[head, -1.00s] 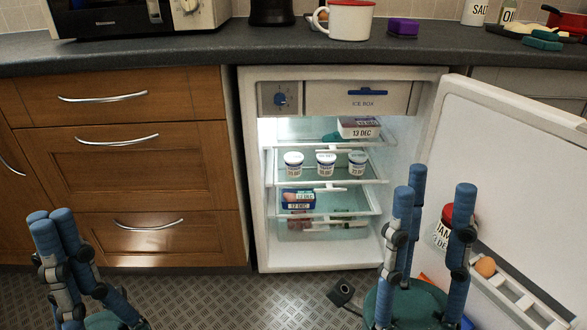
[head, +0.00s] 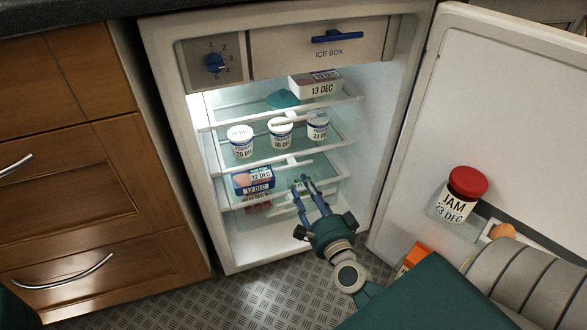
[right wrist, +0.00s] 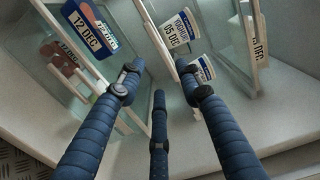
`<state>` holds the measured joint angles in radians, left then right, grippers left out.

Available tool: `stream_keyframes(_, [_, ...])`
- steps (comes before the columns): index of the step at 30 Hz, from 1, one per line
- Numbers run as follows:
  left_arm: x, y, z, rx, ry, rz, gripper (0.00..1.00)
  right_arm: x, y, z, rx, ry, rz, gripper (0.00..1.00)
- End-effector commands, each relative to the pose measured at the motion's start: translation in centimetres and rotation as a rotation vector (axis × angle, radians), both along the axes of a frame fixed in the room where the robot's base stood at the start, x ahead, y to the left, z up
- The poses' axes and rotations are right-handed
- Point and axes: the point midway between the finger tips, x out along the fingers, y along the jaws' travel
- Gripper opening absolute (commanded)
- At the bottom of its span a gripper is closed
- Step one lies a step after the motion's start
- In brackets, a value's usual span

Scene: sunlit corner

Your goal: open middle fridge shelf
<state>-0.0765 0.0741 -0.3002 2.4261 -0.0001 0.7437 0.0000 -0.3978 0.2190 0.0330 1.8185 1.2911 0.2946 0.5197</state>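The fridge (head: 160,115) stands open, its door (head: 500,110) swung to the right. The middle shelf (head: 217,174) is a glass shelf with a white front rail and small handle (head: 292,161); it carries several yogurt pots (head: 281,133), also seen in the right wrist view (right wrist: 176,25). It looks pushed in. My right gripper (head: 303,184) reaches in at the lower shelf, its fingertips just below and in front of the middle shelf's handle. Its fingers are spread and empty in the right wrist view (right wrist: 100,45). Contact with the shelf cannot be told. My left gripper is not in view.
A box dated 13 DEC (head: 316,84) sits on the top shelf. Packs (head: 254,181) lie on the lower shelf at left. A red-lidded jam jar (head: 460,195) stands in the door rack. Wooden drawers (head: 80,190) flank the fridge's left. Floor in front is clear.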

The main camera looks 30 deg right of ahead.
Motion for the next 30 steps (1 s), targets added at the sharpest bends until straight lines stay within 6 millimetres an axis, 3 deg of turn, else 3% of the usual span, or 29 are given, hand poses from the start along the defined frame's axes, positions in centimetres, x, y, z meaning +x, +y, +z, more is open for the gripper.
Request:
stream_keyframes(9, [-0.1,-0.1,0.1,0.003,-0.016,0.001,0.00,5.9,-1.3,0.2,-0.002,-0.007,-0.001,0.35])
stream_keyframes(15, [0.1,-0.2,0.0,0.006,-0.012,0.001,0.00,8.5,-2.0,0.2,-0.002,-0.006,-0.001,0.35])
stream_keyframes(27, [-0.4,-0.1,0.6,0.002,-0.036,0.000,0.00,9.4,-2.1,0.2,-0.004,-0.004,0.000,0.35])
stream_keyframes(28, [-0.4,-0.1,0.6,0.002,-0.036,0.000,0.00,9.4,-2.1,0.2,-0.004,-0.004,0.000,0.33])
stream_keyframes(30, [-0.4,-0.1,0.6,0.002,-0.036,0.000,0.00,9.4,-2.1,0.2,-0.004,-0.004,0.000,0.20])
